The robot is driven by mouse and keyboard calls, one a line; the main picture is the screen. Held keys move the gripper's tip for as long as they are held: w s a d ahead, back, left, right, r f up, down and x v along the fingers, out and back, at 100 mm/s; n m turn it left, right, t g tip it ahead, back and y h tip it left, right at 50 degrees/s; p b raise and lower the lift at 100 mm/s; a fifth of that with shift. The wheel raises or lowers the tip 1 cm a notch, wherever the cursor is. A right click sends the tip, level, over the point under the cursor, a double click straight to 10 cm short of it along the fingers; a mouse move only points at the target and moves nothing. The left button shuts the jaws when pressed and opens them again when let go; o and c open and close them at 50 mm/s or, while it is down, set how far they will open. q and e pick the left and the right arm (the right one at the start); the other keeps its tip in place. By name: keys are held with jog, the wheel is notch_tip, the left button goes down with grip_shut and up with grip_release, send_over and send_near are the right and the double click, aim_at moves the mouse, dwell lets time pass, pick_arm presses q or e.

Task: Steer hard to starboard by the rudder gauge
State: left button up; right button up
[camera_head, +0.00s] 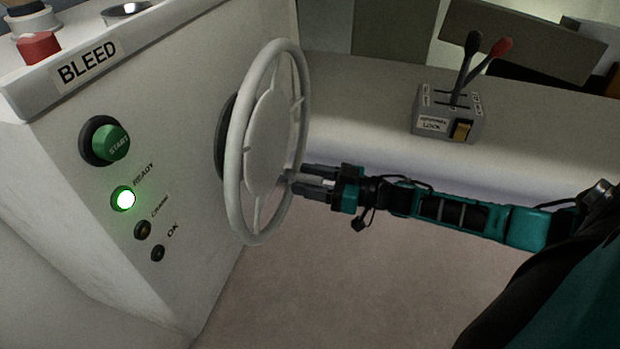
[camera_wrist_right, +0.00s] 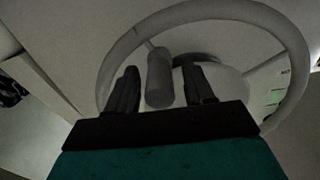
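A white steering wheel (camera_head: 268,135) stands on the side of the white console. It also shows as a large ring in the right wrist view (camera_wrist_right: 190,14). A grey cylindrical knob (camera_wrist_right: 159,78) on the wheel stands between the fingers of my right gripper (camera_wrist_right: 161,88), with a small gap on each side. In the head view my right gripper (camera_head: 300,184) reaches the wheel's right side from the right, fingers apart. I cannot make out a rudder gauge reading; a round metal-rimmed fitting (camera_head: 127,9) on the console top is cut by the frame. My left gripper is not in view.
A red knob (camera_head: 37,47) sits on top. A throttle box (camera_head: 447,115) with black and red levers stands on the ledge behind my arm.

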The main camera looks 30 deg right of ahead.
pick_arm(q)
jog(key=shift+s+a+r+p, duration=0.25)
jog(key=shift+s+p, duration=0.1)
jog(key=shift+p, duration=0.55)
pick_arm(e)
jog(key=v, duration=1.3)
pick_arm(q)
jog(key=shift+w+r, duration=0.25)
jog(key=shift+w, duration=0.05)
pick_arm(e)
jog(key=shift+w, duration=0.1)
